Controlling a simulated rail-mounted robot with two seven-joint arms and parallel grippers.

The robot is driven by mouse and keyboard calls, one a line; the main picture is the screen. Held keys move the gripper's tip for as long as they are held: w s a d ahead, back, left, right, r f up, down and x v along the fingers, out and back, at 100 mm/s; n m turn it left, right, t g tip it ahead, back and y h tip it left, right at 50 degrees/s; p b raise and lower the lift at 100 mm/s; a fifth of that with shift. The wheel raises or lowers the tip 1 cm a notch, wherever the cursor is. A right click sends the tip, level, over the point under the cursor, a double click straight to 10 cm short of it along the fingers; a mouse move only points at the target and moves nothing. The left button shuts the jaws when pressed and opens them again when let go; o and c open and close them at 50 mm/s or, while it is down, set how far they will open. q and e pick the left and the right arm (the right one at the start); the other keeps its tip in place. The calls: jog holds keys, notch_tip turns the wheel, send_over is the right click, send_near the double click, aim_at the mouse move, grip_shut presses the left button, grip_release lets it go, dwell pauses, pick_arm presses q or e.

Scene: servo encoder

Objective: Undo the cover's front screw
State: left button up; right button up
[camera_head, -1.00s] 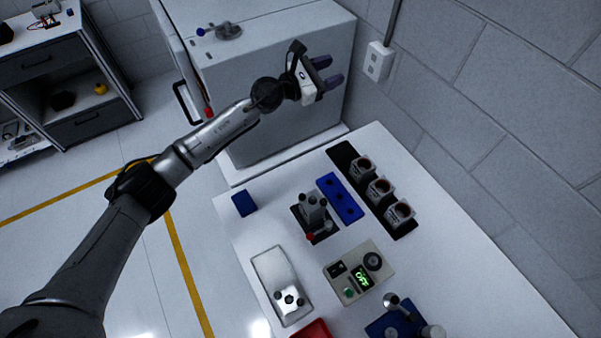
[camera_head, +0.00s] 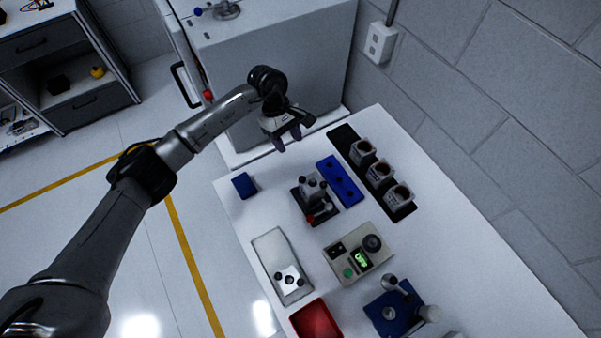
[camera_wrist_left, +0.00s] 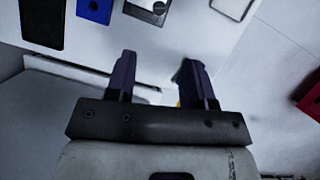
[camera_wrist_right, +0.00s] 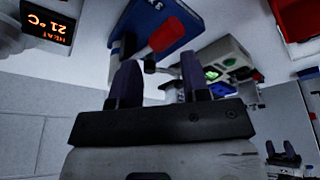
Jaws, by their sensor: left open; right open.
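The servo unit (camera_head: 312,188), a grey body with dark round posts on top, sits in a black fixture with a red-tipped lever. I cannot make out its cover's front screw. My left gripper (camera_head: 288,138) is open and empty, above the table's far left edge, behind and apart from the servo unit. In the left wrist view its fingers (camera_wrist_left: 160,65) are apart, and the fixture (camera_wrist_left: 148,10) shows at the top edge. My right gripper (camera_wrist_right: 160,65) is open and empty; the head view does not show it. Beyond its fingers a red-ended tool (camera_wrist_right: 165,35) lies at a blue stand (camera_wrist_right: 148,14).
A blue block with holes (camera_head: 341,182) and several cups on a black strip (camera_head: 343,138) stand behind the servo unit. A pale tray (camera_head: 268,248), control box (camera_head: 345,270), red bin (camera_head: 316,320) and blue tool stand (camera_head: 386,316) lie nearer. A wall borders the right.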

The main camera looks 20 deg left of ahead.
aim_at(302, 178)
pick_arm(q)
jog(key=p+x, duration=0.2)
jog(key=x, duration=1.1)
jog(key=shift+s+d+f, duration=0.1)
jog(key=shift+d+f, duration=0.05)
jog(key=shift+d, duration=0.05)
pick_arm(e)
notch_tip(302, 178, up, 3)
jog(key=shift+a+f, duration=0.1)
jog(key=shift+f, duration=0.05)
pick_arm(q)
jog(key=c, duration=0.4)
grip_shut()
